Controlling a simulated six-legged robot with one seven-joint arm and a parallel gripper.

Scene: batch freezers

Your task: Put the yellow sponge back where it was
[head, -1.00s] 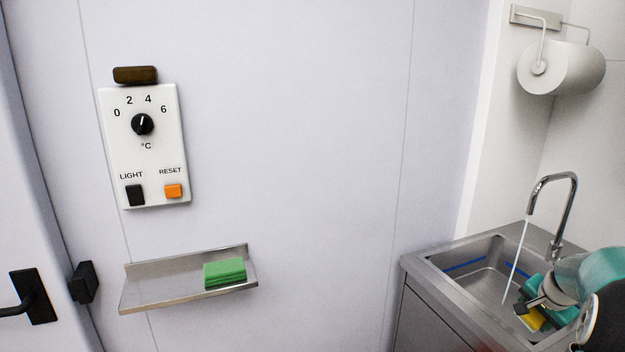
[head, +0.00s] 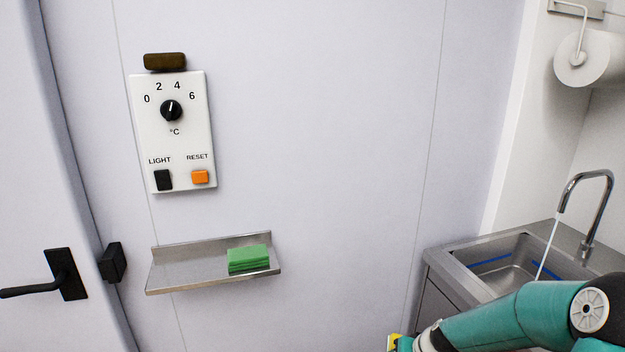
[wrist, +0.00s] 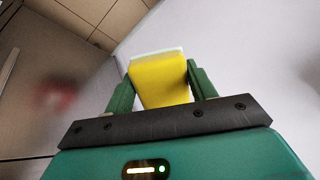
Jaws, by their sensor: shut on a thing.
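The yellow sponge (wrist: 160,80) is between the two green fingers of my gripper (wrist: 161,88) in the wrist view, and both fingers press on its sides. Its far edge looks pale. In the head view only a small yellow piece of the sponge (head: 393,341) shows at the bottom edge, at the end of my arm; the fingers are mostly cut off there. A steel wall shelf (head: 190,271) holds a green sponge (head: 249,259) at its right end. The left part of the shelf is bare.
A steel sink (head: 500,268) stands at the right, with water running from its tap (head: 590,205). Above it hangs a paper roll (head: 585,60). A control panel (head: 172,130) is above the shelf. A black door handle (head: 62,275) sticks out at the left. The wall between shelf and sink is clear.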

